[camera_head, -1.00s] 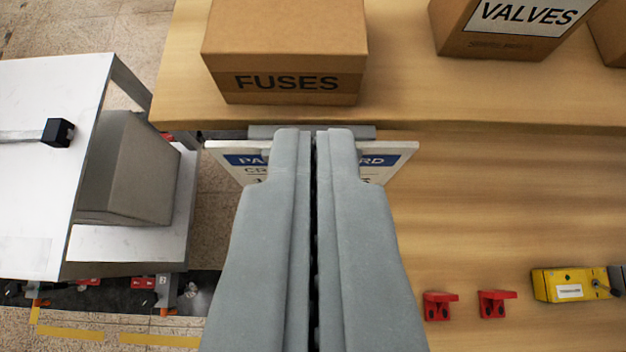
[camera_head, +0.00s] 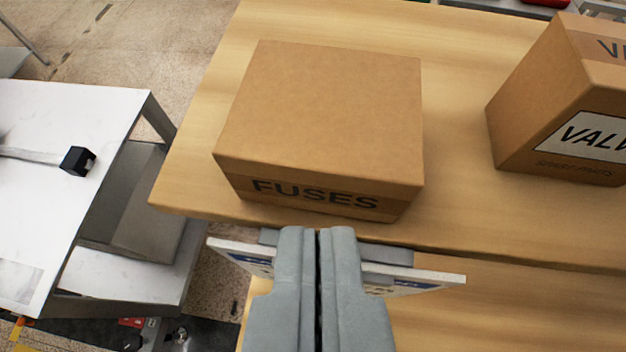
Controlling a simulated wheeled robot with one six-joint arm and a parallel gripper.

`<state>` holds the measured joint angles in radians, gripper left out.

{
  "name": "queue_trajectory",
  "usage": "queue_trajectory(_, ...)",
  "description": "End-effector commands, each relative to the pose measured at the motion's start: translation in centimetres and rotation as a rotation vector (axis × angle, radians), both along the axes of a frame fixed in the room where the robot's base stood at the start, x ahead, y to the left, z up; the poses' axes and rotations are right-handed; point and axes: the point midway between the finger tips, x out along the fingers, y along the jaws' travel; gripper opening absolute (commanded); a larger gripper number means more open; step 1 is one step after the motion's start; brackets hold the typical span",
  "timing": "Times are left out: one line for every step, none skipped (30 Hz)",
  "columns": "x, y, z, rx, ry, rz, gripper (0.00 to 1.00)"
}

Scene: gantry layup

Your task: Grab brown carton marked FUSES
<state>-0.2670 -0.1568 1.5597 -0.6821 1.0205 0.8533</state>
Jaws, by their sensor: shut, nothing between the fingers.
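The brown carton marked FUSES (camera_head: 322,120) stands on the upper wooden shelf, near its left end. Its top and its lettered front face show whole. My gripper (camera_head: 318,232) is shut and empty. In the picture its fingertips lie just below the carton's front face, apart from it, by the shelf's front edge. My fingers partly hide a white and blue sign below that edge.
A brown carton marked VALVES (camera_head: 555,110) stands to the right on the same wooden shelf (camera_head: 460,215), with bare wood between the cartons. At left is a white table (camera_head: 60,200) with a black-headed hammer-like tool (camera_head: 77,160). A lower wooden surface (camera_head: 520,310) lies in front.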

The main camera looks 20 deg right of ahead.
Motion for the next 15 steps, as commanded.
queue_trajectory(0.8, -0.4, -0.1, 0.000, 0.001, -0.002, 0.00)
queue_trajectory(1.2, -0.6, 0.0, 0.000, 0.001, -0.002, 0.00)
queue_trajectory(1.9, -1.0, 0.0, -0.001, 0.000, -0.003, 0.00)
queue_trajectory(2.4, -1.2, -0.1, -0.001, 0.000, -0.003, 0.00)
queue_trajectory(2.9, -1.4, -0.1, 0.000, 0.001, -0.003, 0.00)
queue_trajectory(3.5, -1.7, 0.0, -0.001, 0.000, -0.003, 0.00)
queue_trajectory(3.9, -2.0, 0.0, -0.001, 0.000, -0.003, 0.00)
queue_trajectory(4.4, -2.2, -0.1, 0.000, 0.001, -0.003, 0.00)
queue_trajectory(5.1, -2.4, -0.1, 0.000, 0.001, -0.003, 0.00)
queue_trajectory(5.5, -2.7, 0.0, 0.000, 0.000, -0.003, 0.00)
queue_trajectory(6.0, -2.9, 0.0, 0.000, 0.000, -0.003, 0.00)
queue_trajectory(6.7, -3.2, -0.1, -0.001, 0.000, -0.003, 0.00)
queue_trajectory(7.1, -3.4, -0.1, -0.001, 0.000, -0.003, 0.00)
queue_trajectory(7.5, -3.6, 0.0, 0.000, 0.000, -0.002, 0.00)
queue_trajectory(8.0, -3.8, 0.0, 0.000, 0.000, -0.003, 0.00)
